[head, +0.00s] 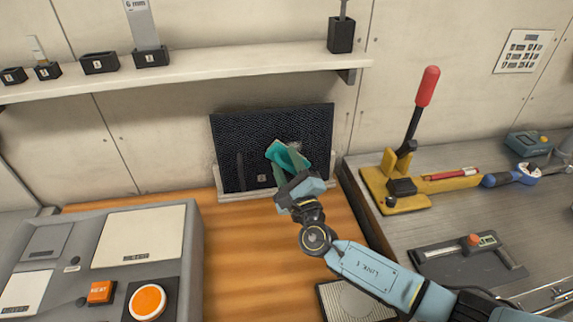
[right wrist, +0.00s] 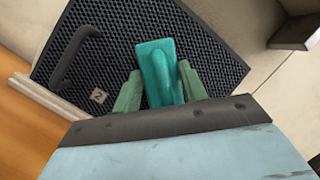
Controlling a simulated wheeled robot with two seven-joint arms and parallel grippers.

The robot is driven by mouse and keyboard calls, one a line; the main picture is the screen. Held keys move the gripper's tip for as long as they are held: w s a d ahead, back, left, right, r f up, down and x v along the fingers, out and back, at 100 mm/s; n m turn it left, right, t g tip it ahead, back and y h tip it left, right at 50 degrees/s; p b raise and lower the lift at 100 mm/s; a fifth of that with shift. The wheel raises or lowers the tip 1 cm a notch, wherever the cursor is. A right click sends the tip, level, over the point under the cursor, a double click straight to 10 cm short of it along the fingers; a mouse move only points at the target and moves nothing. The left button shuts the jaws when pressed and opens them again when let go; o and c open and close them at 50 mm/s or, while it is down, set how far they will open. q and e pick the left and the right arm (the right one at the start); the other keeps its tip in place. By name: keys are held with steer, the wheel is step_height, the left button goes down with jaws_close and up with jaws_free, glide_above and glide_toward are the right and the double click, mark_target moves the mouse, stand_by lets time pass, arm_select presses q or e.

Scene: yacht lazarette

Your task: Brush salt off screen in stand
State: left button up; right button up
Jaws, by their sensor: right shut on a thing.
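The dark mesh screen (head: 235,130) stands upright in a pale stand (head: 228,195) against the back wall. A small tag marked 2 (right wrist: 98,96) and a dark handle (right wrist: 78,62) show on its face. My right gripper (head: 287,165) is shut on a teal brush (head: 284,154) in front of the screen's right half. In the right wrist view the brush (right wrist: 158,70) sits between the green fingers, over the mesh. Its bristles are hidden, and I cannot tell whether it touches the mesh. A faint pale patch (head: 295,145) shows beside the brush. My left gripper is not in view.
A shelf (head: 200,75) with several small black holders runs above the screen. A grey console (head: 110,250) with an orange button stands at left. A yellow-based red lever (head: 420,100) and tools lie on the right bench.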

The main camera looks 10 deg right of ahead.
steer(key=shift+w+f+b, duration=0.15)
steer(key=shift+w+b, duration=0.5)
steer(key=shift+w, duration=0.25)
steer(key=shift+s+d, duration=0.15)
steer(key=shift+d, duration=1.85)
steer(key=shift+w+a, duration=0.15)
steer(key=shift+a, duration=0.85)
steer(key=shift+w+a, duration=0.1)
steer(key=shift+a, duration=0.9)
